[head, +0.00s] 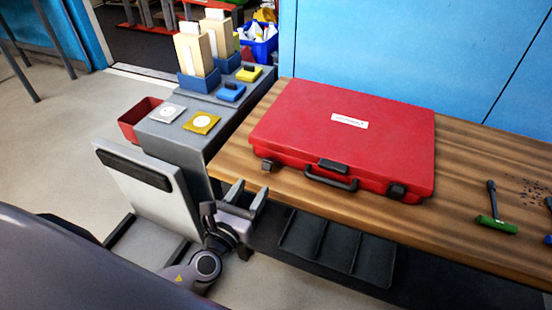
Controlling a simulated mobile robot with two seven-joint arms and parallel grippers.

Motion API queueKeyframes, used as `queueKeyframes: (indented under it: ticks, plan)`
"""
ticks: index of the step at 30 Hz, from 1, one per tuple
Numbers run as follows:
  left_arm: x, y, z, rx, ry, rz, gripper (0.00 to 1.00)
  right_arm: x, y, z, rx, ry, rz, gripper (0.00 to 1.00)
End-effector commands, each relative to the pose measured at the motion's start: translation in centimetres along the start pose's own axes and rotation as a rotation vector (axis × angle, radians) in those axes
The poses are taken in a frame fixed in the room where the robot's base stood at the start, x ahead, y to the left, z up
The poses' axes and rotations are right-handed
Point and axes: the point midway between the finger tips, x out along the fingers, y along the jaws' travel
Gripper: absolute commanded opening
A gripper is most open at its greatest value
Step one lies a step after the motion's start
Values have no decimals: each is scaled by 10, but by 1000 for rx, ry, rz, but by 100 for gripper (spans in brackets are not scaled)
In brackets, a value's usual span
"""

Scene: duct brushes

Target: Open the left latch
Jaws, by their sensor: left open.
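A closed red case (340,130) lies flat on the wooden table, with a white label on its lid. Its front side has a black handle (331,180) in the middle, a black left latch (270,165) and a black right latch (396,191). The left latch looks closed, though it is small in this view. My left gripper (246,194) is open and empty, just off the table's front edge. It is below and a little left of the left latch and does not touch the case. My right gripper is not in view.
The wooden table (460,225) has free room right of the case. A grey cabinet (188,130) with blocks and pads stands left of the table. A dark tray (338,248) sits under the table's front edge.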

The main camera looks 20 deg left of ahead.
Motion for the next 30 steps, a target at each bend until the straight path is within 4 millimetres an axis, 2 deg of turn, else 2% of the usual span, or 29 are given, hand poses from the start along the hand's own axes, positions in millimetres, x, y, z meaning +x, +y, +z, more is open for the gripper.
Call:
queueKeyframes:
  ticks: [5, 15, 19, 30]
  plan:
    - [5, 2, 1, 62, 0, 3, 53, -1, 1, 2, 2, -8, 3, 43]
    - [51, 2, 1, 56, -1, 3, 53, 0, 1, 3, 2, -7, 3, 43]
    - [64, 2, 0, 56, -1, 2, 53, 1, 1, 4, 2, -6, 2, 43]
    - [70, 2, 0, 55, 1, 1, 53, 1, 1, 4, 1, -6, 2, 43]
